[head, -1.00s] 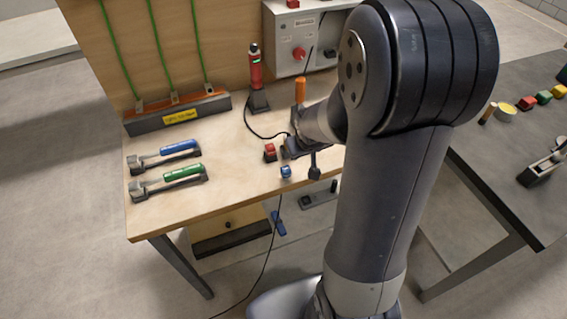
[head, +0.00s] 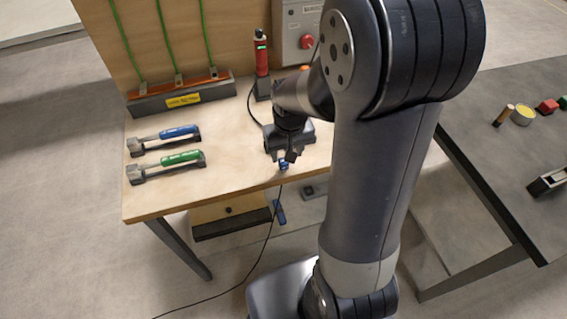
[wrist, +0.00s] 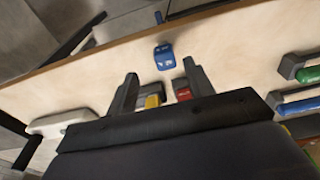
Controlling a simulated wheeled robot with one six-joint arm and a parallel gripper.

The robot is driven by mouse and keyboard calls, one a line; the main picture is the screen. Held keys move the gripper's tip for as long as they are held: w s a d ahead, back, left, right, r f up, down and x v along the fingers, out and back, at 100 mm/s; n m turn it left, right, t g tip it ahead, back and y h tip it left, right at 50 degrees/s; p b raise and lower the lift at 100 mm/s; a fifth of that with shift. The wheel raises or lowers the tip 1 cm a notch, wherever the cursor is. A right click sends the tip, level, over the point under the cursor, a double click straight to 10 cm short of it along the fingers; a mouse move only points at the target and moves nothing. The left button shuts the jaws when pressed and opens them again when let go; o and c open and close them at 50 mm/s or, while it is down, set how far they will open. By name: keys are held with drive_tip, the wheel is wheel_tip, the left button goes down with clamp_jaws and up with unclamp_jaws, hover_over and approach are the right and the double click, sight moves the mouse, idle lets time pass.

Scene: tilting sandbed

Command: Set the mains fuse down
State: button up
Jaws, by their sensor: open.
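My gripper (head: 284,156) is open, low over the front of the wooden bench (head: 220,196). In the wrist view its fingers (wrist: 160,68) are apart with no object clamped between them. A small blue block (wrist: 164,57) with white marks lies on the bench just beyond the fingertips. It shows at the front edge in the head view (head: 284,165). A red block (wrist: 183,94) and a yellow piece (wrist: 152,101) are partly hidden behind the gripper body. I cannot tell for certain which piece is the mains fuse.
Blue-handled (head: 178,132) and green-handled (head: 180,157) tools lie on the bench's left. A red device (head: 261,52) stands in a dark holder at the back. A grey wall box with a red knob (head: 306,42) is behind. A dark table (head: 500,180) with coloured pieces stands right.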

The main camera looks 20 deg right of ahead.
sight(284, 166)
drive_tip(key=f, duration=0.3)
drive_tip(key=shift+w+a+f+p, duration=0.2)
drive_tip(key=shift+a+f+p, duration=0.15)
drive_tip(key=shift+w+f, duration=0.1)
drive_tip(key=shift+f, duration=0.65)
drive_tip(key=shift+c, duration=0.4)
